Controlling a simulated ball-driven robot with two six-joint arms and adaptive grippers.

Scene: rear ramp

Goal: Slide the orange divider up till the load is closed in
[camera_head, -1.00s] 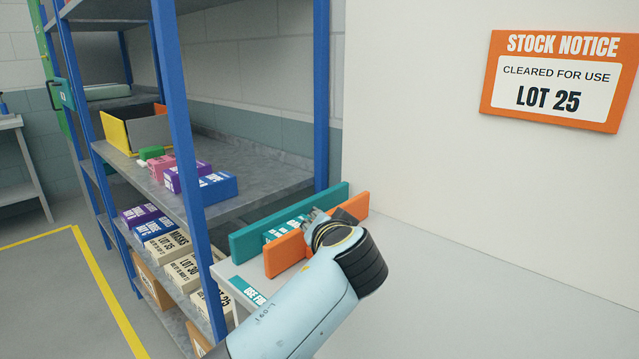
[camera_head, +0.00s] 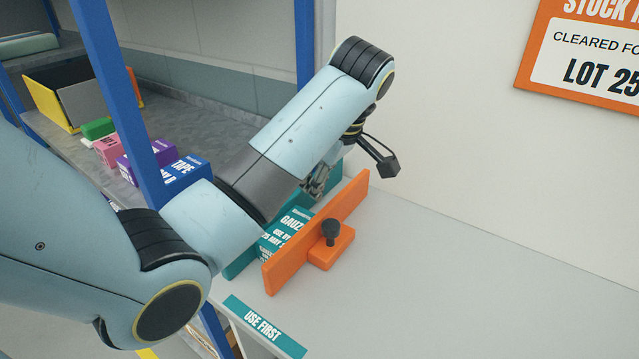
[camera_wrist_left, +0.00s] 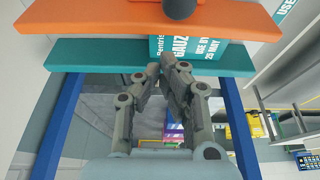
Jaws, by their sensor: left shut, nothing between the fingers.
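The orange divider (camera_head: 285,268) stands upright on the light grey shelf top, with a foot and a black knob (camera_head: 331,230) on its near side. In the left wrist view the divider (camera_wrist_left: 105,18) crosses the top. The load, teal-and-white gauze boxes (camera_head: 284,236), lies between the divider and a teal board (camera_head: 238,262). The load (camera_wrist_left: 205,49) and the teal board (camera_wrist_left: 85,54) also show in the wrist view. Any small gap between load and divider is hard to tell. My left gripper (camera_head: 314,192) is shut and empty, above the far part of the load. My right gripper is out of view.
A "USE FIRST" label (camera_head: 265,326) is on the front edge. The grey top right of the divider is clear. A blue-post rack (camera_head: 110,75) with boxes stands at the left. A white wall with a stock notice (camera_head: 580,60) rises behind.

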